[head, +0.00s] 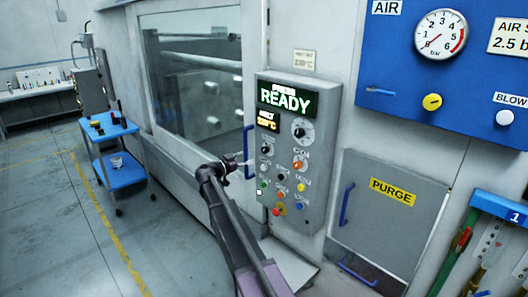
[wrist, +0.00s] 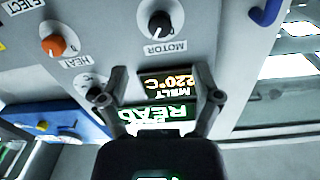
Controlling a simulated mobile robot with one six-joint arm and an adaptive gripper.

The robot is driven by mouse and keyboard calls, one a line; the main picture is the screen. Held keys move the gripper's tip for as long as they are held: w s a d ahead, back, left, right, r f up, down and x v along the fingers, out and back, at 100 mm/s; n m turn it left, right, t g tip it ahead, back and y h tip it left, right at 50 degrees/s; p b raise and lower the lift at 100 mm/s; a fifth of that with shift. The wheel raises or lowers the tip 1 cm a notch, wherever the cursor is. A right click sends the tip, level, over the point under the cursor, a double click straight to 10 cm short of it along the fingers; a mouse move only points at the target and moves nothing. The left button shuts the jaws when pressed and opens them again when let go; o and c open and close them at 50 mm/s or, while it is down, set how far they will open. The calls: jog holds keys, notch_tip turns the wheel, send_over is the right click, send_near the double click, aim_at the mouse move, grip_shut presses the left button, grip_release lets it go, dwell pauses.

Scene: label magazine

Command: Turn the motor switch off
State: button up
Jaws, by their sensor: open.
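The motor switch is a black knob on the grey control panel. In the wrist view the motor switch (wrist: 160,25) is upside down near the top, with a small light mark on it and the MOTOR label below it. In the head view the motor switch (head: 266,149) is at the panel's left, under the MELT display. My gripper (head: 243,163) is just left of the panel, apart from the knob. In the wrist view my gripper (wrist: 160,97) is open and empty, its fingers spread in front of the displays. The knob's exact setting is hard to read.
The orange HEAT knob (wrist: 53,45) is beside the motor switch. The READY display (head: 287,98) is lit above. Several other knobs and buttons crowd the panel (head: 318,178). A blue door handle (head: 248,150) stands close left of the panel. A blue cart (head: 125,172) is further left.

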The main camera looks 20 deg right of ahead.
aim_at(263, 151)
jog(key=x, duration=1)
jog(key=shift+w+d, duration=0.15)
jog(key=shift+d, duration=0.2)
grip_shut()
